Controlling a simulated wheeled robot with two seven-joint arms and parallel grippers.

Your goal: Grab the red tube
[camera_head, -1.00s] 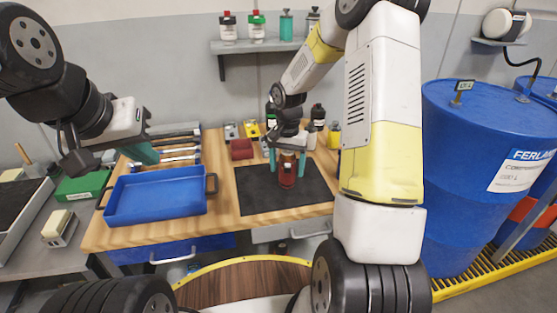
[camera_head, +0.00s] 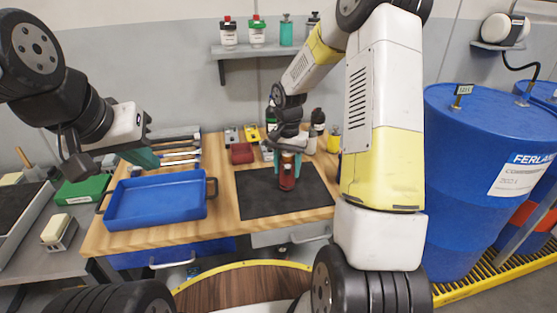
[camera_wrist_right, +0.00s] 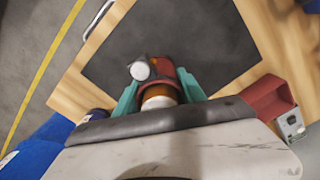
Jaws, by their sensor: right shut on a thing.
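The red tube (camera_head: 287,178) stands roughly upright at the back part of the dark mat (camera_head: 260,200) on the wooden table. My right gripper (camera_head: 289,160) is above it with its teal fingers shut on the tube's upper part. In the right wrist view the red tube (camera_wrist_right: 162,77) sits between the two teal fingers (camera_wrist_right: 160,92), with a white round part at its end. Whether its base touches the mat is hard to tell. My left gripper (camera_head: 146,158) hangs above the back left of the table, beyond the blue tray; its finger gap cannot be made out.
A blue tray (camera_head: 112,212) with dark handles lies left of the mat. Tools (camera_head: 180,150) lie behind it. A dark red block (camera_head: 242,153) and several bottles stand at the table's back. A large blue barrel (camera_head: 450,200) stands to the right. The mat's front is clear.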

